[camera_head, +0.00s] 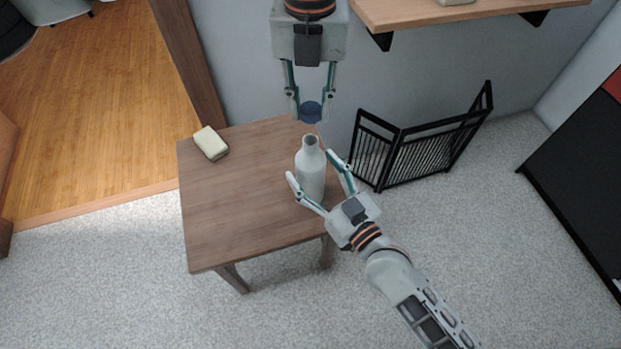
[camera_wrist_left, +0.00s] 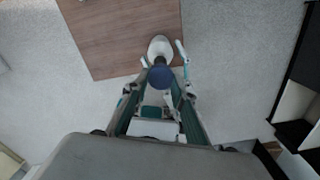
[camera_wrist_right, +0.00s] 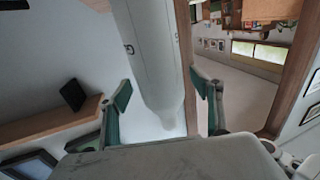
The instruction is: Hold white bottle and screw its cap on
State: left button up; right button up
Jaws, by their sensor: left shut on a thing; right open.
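A white bottle (camera_head: 311,180) stands upright on the right part of the small wooden table (camera_head: 230,220), its neck open. My left gripper (camera_head: 311,113) is shut on a dark blue cap (camera_head: 310,107), held above and behind the bottle's mouth, apart from it. In the left wrist view the cap (camera_wrist_left: 161,78) overlaps part of the bottle (camera_wrist_left: 160,47). My right gripper (camera_head: 309,168) is open, with one finger on each side of the bottle. The right wrist view shows the bottle (camera_wrist_right: 150,60) between the spread fingers, with gaps visible beside it.
A cream block (camera_head: 211,143) lies at the table's back left corner. A wooden wall shelf (camera_head: 450,12) hangs at upper right. A black folding gate (camera_head: 425,150) stands on the carpet right of the table. The table's left and front parts are clear.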

jog(key=shift+w+a, duration=0.3)
jog(key=shift+w, duration=0.1)
jog(key=c, duration=1.7)
pick_arm(q)
send_over(311, 142)
jog(key=shift+f, duration=2.5)
jog(key=shift+f, duration=0.15)
jog(key=shift+f, duration=0.75)
jog(key=shift+f, duration=0.55)
